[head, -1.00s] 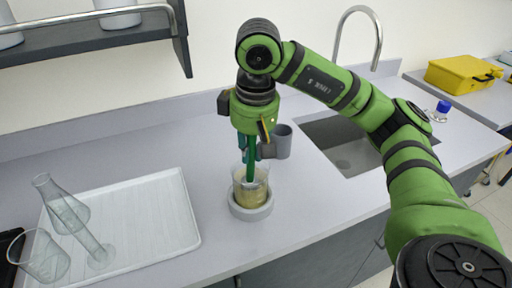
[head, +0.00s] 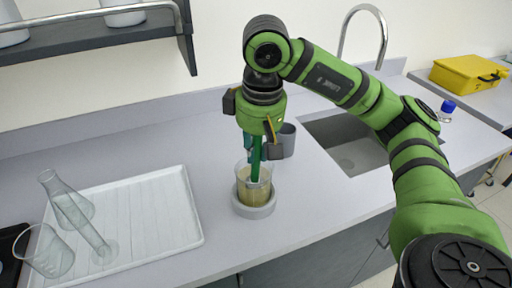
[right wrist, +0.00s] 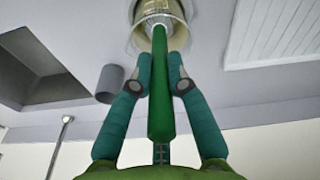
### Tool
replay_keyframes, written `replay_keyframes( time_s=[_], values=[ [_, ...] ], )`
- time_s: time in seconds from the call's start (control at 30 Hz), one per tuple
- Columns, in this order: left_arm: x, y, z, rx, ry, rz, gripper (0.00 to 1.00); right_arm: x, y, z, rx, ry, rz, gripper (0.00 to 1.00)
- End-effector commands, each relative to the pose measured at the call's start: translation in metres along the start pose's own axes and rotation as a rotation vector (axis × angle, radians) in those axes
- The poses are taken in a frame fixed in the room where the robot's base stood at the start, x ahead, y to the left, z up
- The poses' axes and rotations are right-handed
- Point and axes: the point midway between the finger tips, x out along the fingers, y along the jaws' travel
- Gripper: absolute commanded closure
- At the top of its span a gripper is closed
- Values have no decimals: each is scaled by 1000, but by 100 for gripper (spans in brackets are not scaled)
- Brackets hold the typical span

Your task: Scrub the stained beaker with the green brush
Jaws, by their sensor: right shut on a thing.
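The stained beaker (head: 252,190) has a yellowish-brown film on its glass. It stands upright in a round grey holder (head: 254,209) on the counter. My right gripper (head: 266,150) is above it, shut on the green brush (head: 256,160). In the right wrist view, the brush's green handle (right wrist: 160,90) runs between the teal fingers, and its pale bristle head (right wrist: 156,27) is inside the beaker (right wrist: 162,12). Whether the bristles touch the glass, I cannot tell. My left gripper is not in view.
A white drying tray (head: 150,215) with a flask (head: 68,205), a cylinder and another beaker (head: 45,250) is at the left. A grey cup (head: 287,140) stands just behind the holder. A sink (head: 350,145) is at the right. The front counter is clear.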

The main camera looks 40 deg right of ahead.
Motion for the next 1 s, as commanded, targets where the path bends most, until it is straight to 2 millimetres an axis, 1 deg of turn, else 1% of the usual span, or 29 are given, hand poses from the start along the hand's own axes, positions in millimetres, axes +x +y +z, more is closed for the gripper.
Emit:
replay_keyframes(
  time_s=[0.47,0.6,0.77,1.0],
  values=[
    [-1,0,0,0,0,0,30,1,0,-13,-1,1,0,100],
    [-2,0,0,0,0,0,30,0,0,-14,0,1,0,100],
    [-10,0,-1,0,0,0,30,-8,0,-15,0,2,0,100],
    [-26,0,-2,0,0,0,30,-26,1,-17,1,1,0,100]
  ],
)
